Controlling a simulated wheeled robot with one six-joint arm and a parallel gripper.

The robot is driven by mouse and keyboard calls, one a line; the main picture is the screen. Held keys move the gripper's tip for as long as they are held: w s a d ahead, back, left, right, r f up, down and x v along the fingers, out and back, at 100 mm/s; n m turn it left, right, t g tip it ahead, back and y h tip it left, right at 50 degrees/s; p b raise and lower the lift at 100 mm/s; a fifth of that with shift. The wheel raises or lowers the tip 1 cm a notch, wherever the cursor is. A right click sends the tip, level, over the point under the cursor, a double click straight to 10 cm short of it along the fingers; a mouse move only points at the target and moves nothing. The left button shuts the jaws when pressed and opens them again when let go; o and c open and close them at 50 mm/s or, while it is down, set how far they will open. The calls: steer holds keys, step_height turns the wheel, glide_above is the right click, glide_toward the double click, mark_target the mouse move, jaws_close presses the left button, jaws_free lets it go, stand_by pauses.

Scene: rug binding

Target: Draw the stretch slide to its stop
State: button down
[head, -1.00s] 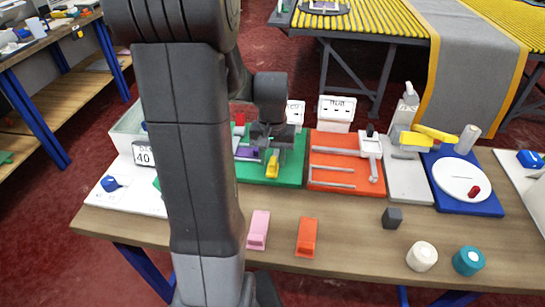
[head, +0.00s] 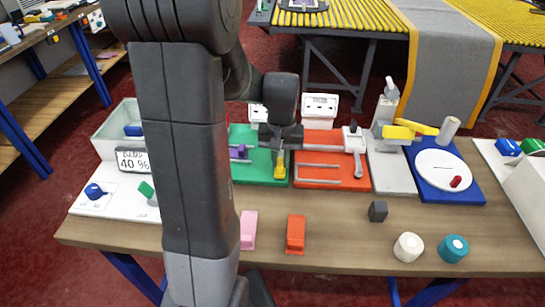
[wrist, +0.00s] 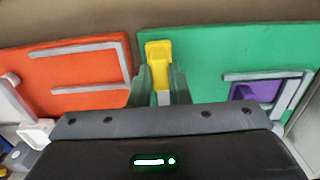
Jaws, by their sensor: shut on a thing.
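A green board (head: 270,177) lies on the workbench, partly hidden behind my arm. A yellow handle (head: 279,165), which looks like the stretch slide's grip, stands near the board's right edge. My gripper (head: 281,150) is shut on it from above. In the wrist view the yellow handle (wrist: 158,52) shows between the fingertips of my gripper (wrist: 161,88), close to the green board's edge (wrist: 215,55) beside the orange board. A purple block (wrist: 254,92) sits inside a grey rail on the green board. Any stop for the slide cannot be made out.
An orange board (head: 325,183) with grey rails and a black-knobbed lever stands right of the green board. A blue board (head: 470,190) with a white disc is farther right. A pink block (head: 248,230) and an orange block (head: 296,234) lie in front.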

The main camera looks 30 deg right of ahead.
mark_target(282, 161)
steer(key=shift+d, duration=0.1)
steer(key=c, duration=1.6)
jaws_free()
steer(key=shift+o, duration=1.2)
steer(key=shift+s+d, duration=0.15)
steer(key=shift+s, duration=0.05)
step_height(282, 161, up, 14)
steer(key=shift+p, duration=0.35)
steer(key=shift+f, duration=0.15)
